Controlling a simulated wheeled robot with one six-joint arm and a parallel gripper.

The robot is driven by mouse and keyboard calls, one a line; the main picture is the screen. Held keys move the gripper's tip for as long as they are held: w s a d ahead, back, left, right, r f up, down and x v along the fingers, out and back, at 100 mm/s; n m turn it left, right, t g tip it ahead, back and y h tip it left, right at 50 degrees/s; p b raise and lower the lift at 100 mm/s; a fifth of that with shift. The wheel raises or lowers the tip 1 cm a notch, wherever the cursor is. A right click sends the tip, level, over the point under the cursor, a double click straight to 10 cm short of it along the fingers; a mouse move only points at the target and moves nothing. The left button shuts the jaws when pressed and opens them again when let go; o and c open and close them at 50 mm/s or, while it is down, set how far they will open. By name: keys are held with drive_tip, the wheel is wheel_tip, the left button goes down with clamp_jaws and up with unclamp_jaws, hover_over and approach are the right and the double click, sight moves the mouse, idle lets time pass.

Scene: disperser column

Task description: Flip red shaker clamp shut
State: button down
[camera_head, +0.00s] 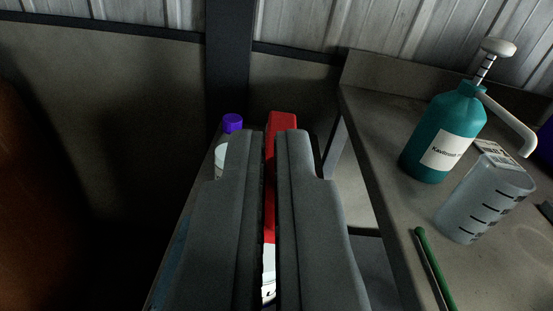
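A red part (282,121), which looks like the red shaker clamp, stands up just beyond my fingertips. More of its red shows as a strip through the slot between my fingers. Its lower part is mostly hidden. My gripper (269,135) is in the middle of the view, its two grey fingers side by side with a narrow gap. I cannot tell whether the fingers touch the red part or hold it. Below the red strip, a white surface with a dark mark (268,272) shows in the gap.
A bottle with a purple cap (232,123) stands just left of my fingers. On the counter (385,130) at right are a teal pump bottle (440,135), a clear measuring beaker (482,205) and a green rod (428,255). A dark post (229,60) stands behind.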

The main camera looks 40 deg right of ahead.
drive_tip(key=f+v, duration=0.1)
drive_tip(key=v, duration=0.8)
drive_tip(key=shift+f, duration=0.3)
drive_tip(key=shift+a, duration=0.15)
idle(0.3)
